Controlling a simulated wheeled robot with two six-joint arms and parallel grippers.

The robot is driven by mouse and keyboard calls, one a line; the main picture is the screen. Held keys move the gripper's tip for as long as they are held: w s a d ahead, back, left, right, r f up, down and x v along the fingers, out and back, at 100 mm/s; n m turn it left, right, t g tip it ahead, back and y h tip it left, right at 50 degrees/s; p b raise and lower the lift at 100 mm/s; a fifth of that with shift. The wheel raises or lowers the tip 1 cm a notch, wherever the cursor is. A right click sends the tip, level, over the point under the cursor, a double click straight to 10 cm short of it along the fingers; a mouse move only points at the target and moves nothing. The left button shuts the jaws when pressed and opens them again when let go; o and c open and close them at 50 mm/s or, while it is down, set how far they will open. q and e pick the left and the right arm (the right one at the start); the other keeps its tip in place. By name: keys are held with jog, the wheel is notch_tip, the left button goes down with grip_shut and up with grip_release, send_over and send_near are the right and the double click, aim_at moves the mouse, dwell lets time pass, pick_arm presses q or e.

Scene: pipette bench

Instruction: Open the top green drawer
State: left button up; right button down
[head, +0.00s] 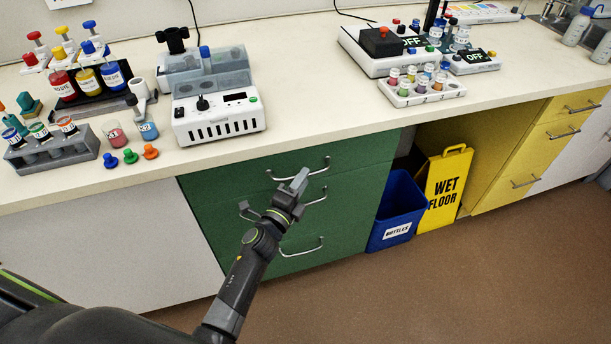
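The green drawer cabinet (350,210) stands under the bench, with its drawers' fronts looking closed. The top green drawer (235,185) has a silver bar handle (322,168). My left gripper (299,180) is in front of that handle and covers its middle part. I cannot tell whether its fingers touch the bar, or whether they are open or shut. The middle handle (318,200) is partly hidden behind my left wrist. The bottom handle (305,250) shows to the right of my forearm. My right gripper is not in view.
Above the drawers the counter (320,115) holds a white instrument (220,118), bottles, a tube rack (50,150) and scales. Right of the drawers are a blue bin (398,210) and a yellow wet-floor sign (446,188). The floor (450,290) in front is clear.

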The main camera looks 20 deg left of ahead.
pick_arm(q)
jog(key=shift+x, duration=1.2)
jog(key=shift+c, duration=0.3)
grip_shut()
